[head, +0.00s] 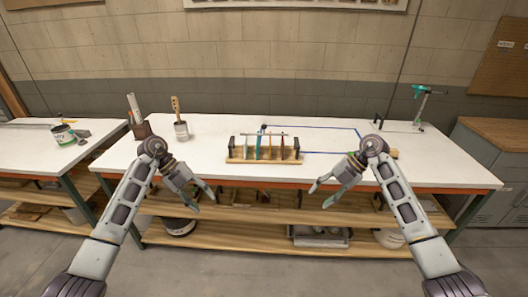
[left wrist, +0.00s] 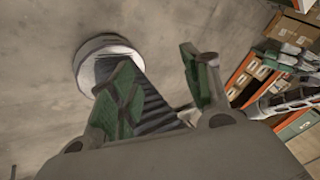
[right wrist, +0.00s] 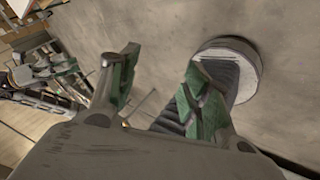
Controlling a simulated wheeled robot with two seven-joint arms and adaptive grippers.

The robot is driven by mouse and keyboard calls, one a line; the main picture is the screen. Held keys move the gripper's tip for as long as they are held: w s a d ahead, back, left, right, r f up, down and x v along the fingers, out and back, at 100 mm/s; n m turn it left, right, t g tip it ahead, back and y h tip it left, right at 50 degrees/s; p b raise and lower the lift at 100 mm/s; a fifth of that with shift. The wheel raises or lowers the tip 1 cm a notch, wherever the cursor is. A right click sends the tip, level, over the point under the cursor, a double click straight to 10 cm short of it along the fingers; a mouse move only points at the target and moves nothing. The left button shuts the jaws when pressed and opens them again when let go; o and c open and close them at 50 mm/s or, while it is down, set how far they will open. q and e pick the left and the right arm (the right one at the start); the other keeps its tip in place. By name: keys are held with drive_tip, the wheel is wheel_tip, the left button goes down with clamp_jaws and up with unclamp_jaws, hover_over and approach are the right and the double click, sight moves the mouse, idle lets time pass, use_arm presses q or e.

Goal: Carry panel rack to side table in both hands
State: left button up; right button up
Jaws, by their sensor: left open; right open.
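The panel rack (head: 236,160) stands on the white main table (head: 340,168), near its front edge. It has a wooden base, dark end frames and several upright coloured panels. The side table (head: 30,150) has a white top and stands at the far left. My left gripper (head: 205,198) is open and empty, in front of the table edge, left of and nearer than the rack. My right gripper (head: 319,195) is open and empty, to the right of and nearer than the rack. Both grippers are apart from the rack. The left wrist view (left wrist: 160,80) and right wrist view (right wrist: 155,85) show open fingers over floor.
A pot with a brush (head: 181,128) and a brown holder (head: 141,130) stand left of the rack.

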use_arm(q)
drive_tip(key=s+d+r+m+t+y, duration=0.1)
drive_tip(key=s+d+r+m+y, duration=0.2)
drive_tip(key=s+r+m+y, duration=0.1)
drive_tip(key=shift+s+r+m+y, duration=0.35)
drive_tip(key=shift+s+m+y, duration=0.35)
drive_tip(key=shift+s+y, duration=0.45)
use_arm(e)
drive_tip(key=s+a+r+n+t+h, duration=0.1)
drive_tip(key=s+a+r+n+h, duration=0.1)
drive_tip(key=s+n+h, duration=0.3)
drive_tip(key=shift+s+r+n+h, duration=0.3)
drive_tip(key=shift+s+r+h, duration=0.3)
drive_tip(key=shift+s+h, duration=0.5)
